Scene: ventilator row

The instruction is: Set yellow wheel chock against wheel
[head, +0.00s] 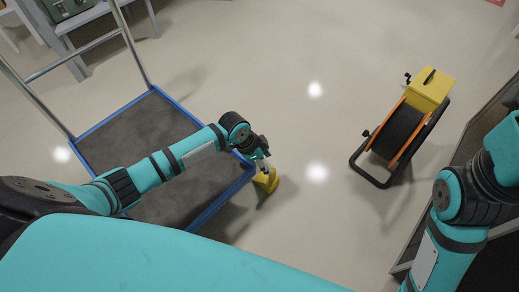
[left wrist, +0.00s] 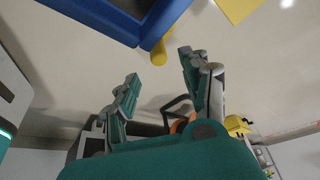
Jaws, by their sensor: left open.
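In the head view, the yellow wheel chock (head: 266,182) is on the floor beside the near right corner of the cart. My left gripper (head: 263,165) is right at the chock and hides part of it. In the left wrist view my left gripper (left wrist: 159,65) is open, its fingers apart with nothing clearly between them. A yellow rounded piece (left wrist: 159,52) shows below the cart's blue corner there, and a flat yellow patch (left wrist: 238,8) at the top edge; I cannot tell which is the chock. The cart's wheels are not clearly visible. My right gripper is out of view.
The platform cart (head: 245,180) has a blue edge, a dark deck and a metal push handle; my left arm crosses above it. A cable reel (head: 398,130) with a yellow box stands at the right. The floor between them is clear. A table stands at upper left.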

